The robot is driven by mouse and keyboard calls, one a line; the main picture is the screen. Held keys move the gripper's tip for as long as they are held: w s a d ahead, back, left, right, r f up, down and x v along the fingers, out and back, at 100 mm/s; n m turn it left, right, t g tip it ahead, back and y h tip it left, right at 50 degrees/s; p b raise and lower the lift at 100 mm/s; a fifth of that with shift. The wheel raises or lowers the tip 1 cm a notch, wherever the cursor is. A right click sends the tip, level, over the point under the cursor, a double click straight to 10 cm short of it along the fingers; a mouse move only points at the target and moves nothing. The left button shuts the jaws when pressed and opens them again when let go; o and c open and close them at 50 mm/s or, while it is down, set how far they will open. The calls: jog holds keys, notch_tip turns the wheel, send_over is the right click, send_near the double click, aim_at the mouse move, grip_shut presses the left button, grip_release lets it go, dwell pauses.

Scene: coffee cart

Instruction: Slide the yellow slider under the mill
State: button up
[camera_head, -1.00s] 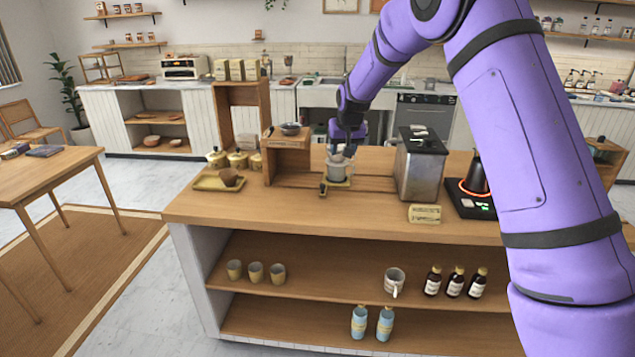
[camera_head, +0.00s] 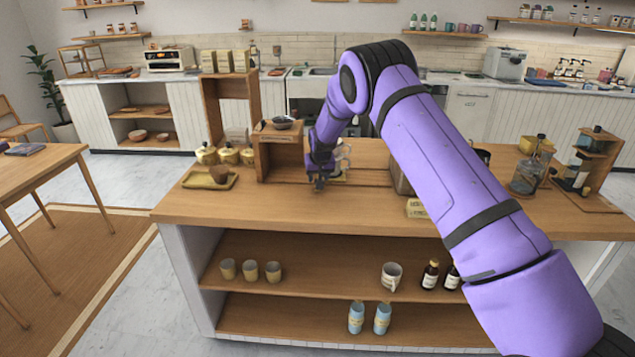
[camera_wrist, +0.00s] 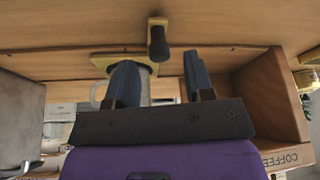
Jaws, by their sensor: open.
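The yellow slider (camera_wrist: 112,62) shows in the wrist view with a dark upright knob (camera_wrist: 158,42) near its front end. A clear glass vessel (camera_wrist: 102,90) stands on it, partly hidden by a finger. My gripper (camera_wrist: 158,64) is open and empty, its two fingers either side of the knob's line and short of it. The mill (camera_head: 281,158) is a wooden housing with a dark bowl on top in the head view; its wooden side (camera_wrist: 270,95) is at right in the wrist view. In the head view my gripper (camera_head: 320,184) hides most of the slider.
A metal container (camera_wrist: 22,115) stands on the slider's other side from the mill. Yellow pots (camera_head: 228,155) and a yellow tray (camera_head: 208,181) are left of the mill. The counter front (camera_head: 270,208) is clear.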

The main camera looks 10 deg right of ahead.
jog(key=shift+x, duration=1.75)
jog(key=shift+s, duration=0.1)
jog(key=shift+c, duration=0.4)
grip_shut()
